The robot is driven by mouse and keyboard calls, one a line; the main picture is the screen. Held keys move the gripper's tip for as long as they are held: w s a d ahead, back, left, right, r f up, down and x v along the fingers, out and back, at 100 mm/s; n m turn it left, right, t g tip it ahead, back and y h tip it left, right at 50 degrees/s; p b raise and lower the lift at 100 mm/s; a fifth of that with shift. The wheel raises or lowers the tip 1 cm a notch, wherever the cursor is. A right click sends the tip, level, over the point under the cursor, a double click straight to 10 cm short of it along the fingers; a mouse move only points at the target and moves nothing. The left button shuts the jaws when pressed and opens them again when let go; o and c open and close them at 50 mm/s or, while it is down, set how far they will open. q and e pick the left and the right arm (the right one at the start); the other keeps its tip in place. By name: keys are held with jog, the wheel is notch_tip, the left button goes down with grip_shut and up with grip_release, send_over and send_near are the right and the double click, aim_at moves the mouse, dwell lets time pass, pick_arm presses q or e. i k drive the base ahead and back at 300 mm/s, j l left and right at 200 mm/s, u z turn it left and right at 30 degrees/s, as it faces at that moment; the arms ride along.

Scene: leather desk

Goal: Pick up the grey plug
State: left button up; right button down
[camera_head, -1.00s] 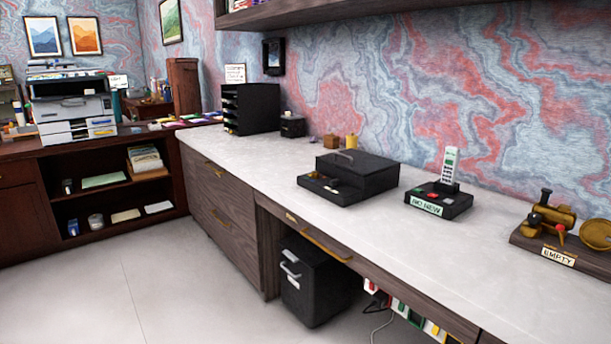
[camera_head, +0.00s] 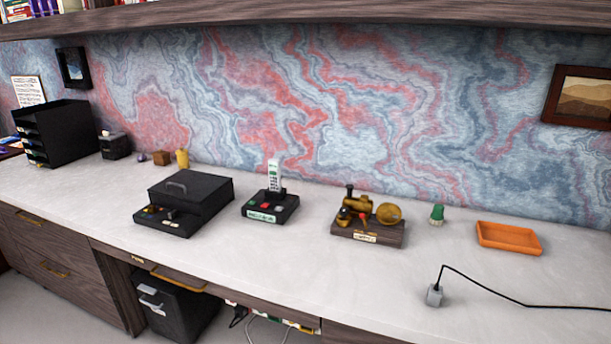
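The grey plug (camera_head: 434,295) is a small light-grey block near the front right of the white desk top (camera_head: 330,270). A thin black cord (camera_head: 490,288) rises from its top, bends, and runs along the desk to the right edge of the picture. Nothing touches the plug apart from its cord. Neither of my grippers shows in the head view.
An orange tray (camera_head: 508,238) and a small green object (camera_head: 437,214) lie behind the plug. A brass device on a wooden base (camera_head: 368,236), a phone on a black base (camera_head: 270,207) and a black box (camera_head: 190,198) stand further left. The desk around the plug is clear.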

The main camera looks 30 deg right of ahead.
aim_at(434, 293)
jog(key=k+z, duration=0.2)
jog(key=z, duration=1.55)
